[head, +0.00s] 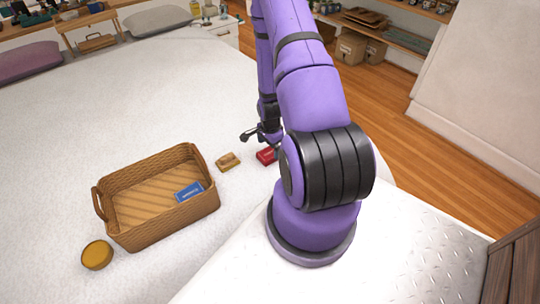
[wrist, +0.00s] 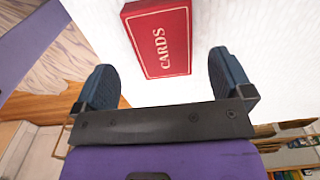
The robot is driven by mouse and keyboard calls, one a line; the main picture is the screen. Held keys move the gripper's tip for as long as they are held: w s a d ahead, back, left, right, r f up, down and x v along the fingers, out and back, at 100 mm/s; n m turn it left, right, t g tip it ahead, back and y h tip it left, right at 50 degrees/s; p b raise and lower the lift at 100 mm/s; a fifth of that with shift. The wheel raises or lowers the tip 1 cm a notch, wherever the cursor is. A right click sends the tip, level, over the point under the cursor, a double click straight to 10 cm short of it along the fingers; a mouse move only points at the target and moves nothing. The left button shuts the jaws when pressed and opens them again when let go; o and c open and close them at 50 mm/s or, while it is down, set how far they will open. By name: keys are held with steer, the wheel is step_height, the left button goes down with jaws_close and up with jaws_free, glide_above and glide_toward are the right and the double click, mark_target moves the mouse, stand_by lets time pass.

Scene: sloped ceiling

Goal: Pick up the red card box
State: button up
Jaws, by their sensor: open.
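The red card box (head: 266,156) lies flat on the white bed cover, just left of my arm in the head view, which hides part of the scene behind it. In the wrist view the red card box (wrist: 160,40) shows its face with the word CARDS, slightly tilted, beyond the fingertips. My gripper (wrist: 166,75) is open and empty, its two dark blue fingers spread wide apart. The box lines up with the gap between them but is not between the fingers. In the head view my gripper (head: 262,136) is near the box, partly hidden by my arm.
A wicker basket (head: 165,232) on the bed holds a blue box (head: 189,191). A small yellowish-brown item (head: 228,161) lies between the basket and the red box. A round orange-lidded container (head: 97,255) stands left of the basket. The bed (head: 130,100) is clear farther back.

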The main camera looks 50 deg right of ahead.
mark_target(270, 152)
steer(key=shift+w+d+f, duration=0.1)
steer(key=shift+w+f, duration=0.05)
steer(key=shift+f, duration=2.2)
steer(key=c, duration=1.1)
steer(key=shift+r, duration=0.15)
